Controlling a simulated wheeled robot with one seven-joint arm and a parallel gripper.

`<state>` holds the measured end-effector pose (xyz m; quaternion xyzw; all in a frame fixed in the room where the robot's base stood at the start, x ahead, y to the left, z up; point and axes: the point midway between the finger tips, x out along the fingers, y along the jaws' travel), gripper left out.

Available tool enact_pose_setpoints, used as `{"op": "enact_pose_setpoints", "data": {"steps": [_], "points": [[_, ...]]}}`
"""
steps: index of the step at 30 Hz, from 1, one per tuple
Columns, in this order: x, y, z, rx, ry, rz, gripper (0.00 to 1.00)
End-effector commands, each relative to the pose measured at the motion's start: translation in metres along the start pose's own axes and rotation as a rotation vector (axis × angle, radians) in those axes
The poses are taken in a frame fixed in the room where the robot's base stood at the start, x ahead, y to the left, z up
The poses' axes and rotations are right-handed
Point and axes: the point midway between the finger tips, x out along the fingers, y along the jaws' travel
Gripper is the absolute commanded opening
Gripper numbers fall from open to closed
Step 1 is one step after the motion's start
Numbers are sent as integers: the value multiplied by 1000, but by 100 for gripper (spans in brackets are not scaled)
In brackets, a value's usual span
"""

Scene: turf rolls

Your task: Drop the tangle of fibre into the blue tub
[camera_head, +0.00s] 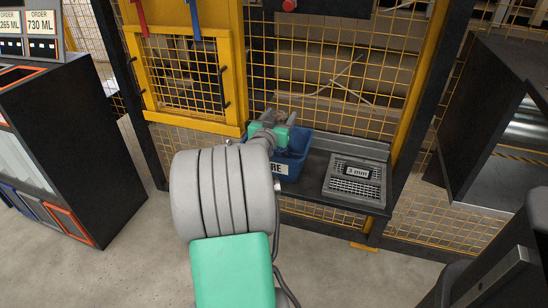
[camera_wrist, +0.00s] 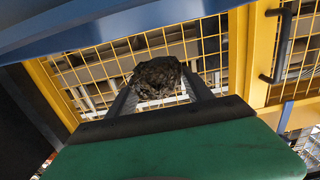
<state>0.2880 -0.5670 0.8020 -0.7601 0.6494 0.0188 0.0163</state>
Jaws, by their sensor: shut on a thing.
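The blue tub (camera_head: 298,160) stands on a dark shelf in front of the mesh fence, with a white label partly hidden by my arm. My gripper (camera_head: 280,117) is at the tub's far side, above its rim. It is shut on the tangle of fibre (camera_head: 286,116), a small grey-brown clump. In the wrist view the tangle (camera_wrist: 157,80) sits between the two fingers of my gripper (camera_wrist: 160,88). The tub's inside is mostly hidden by my arm.
A metal tray marked 3 mm (camera_head: 355,180) lies on the shelf to the right of the tub. A yellow-framed mesh door (camera_head: 188,75) is behind left. A dark cabinet (camera_head: 85,150) stands at left, with clear floor between.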

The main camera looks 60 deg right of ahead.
Motion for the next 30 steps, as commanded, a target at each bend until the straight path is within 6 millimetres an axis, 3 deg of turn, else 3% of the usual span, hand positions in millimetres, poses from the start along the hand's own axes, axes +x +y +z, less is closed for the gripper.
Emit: {"op": "enact_pose_setpoints", "data": {"steps": [1,2,10,20,30], "points": [[0,0,-1,0,1,0,20],[0,0,-1,0,0,0,62],[0,0,0,0,0,0,84],[-6,0,-1,-1,-1,-1,85],[-69,-2,-1,-1,0,-4,85]]}}
